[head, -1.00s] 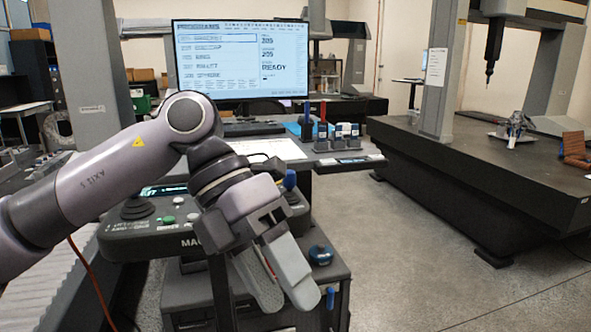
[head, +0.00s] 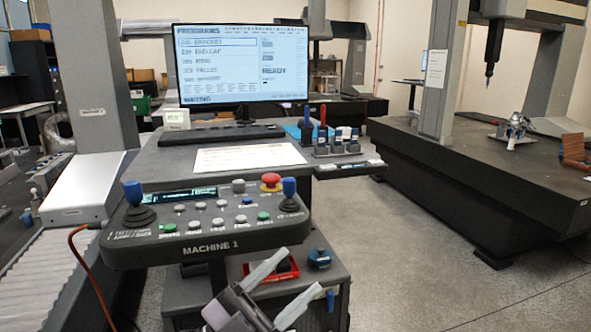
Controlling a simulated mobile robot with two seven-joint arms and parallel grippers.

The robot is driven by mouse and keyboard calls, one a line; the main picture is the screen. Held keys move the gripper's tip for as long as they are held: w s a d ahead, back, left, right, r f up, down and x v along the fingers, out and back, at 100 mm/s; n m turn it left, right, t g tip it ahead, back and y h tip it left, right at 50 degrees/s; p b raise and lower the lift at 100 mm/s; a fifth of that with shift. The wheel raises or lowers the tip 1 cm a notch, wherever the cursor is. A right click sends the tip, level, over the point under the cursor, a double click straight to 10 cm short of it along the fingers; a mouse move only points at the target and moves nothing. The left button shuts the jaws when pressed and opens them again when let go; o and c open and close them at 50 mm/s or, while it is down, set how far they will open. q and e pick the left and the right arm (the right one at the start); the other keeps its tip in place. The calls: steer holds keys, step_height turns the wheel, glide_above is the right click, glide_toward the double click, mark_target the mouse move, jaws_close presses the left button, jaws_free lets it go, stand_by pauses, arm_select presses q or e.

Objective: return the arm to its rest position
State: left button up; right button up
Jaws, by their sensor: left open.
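My left gripper (head: 282,290) shows at the bottom middle of the head view, low in front of the cabinet below the control panel. Its two grey fingers point up and to the right and stand apart, with nothing between them. The rest of the left arm is cut off by the bottom edge. My right gripper is not in the picture.
The control panel (head: 207,222) marked MACHINE 1, with two blue-topped joysticks and a red button (head: 271,182), stands just above the gripper. The cabinet (head: 335,270) holds a red tray (head: 270,274). A monitor (head: 240,62) stands behind. Open floor (head: 430,270) lies right.

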arm_select(q)
steer(key=w+a+f+n+t+y, duration=0.2)
steer(key=a+f+n+t+y, duration=0.5)
steer(key=f+n+y, duration=0.45)
steer(key=s+a+f+n+g+y, duration=0.3)
steer(key=s+a+f, duration=0.3)
steer(key=f, duration=0.6)
steer(key=s+a+f+n+g+y+p, duration=0.1)
steer(key=s+a+f+n+g+y, duration=0.3)
steer(key=s+f, duration=0.7)
steer(key=shift+a+f+n+g+y, duration=0.3)
steer(key=shift+a+f+n+y, duration=0.35)
steer(key=shift+a+f+y, duration=0.3)
steer(key=shift+w+a+r, duration=0.1)
steer(key=shift+r, duration=0.05)
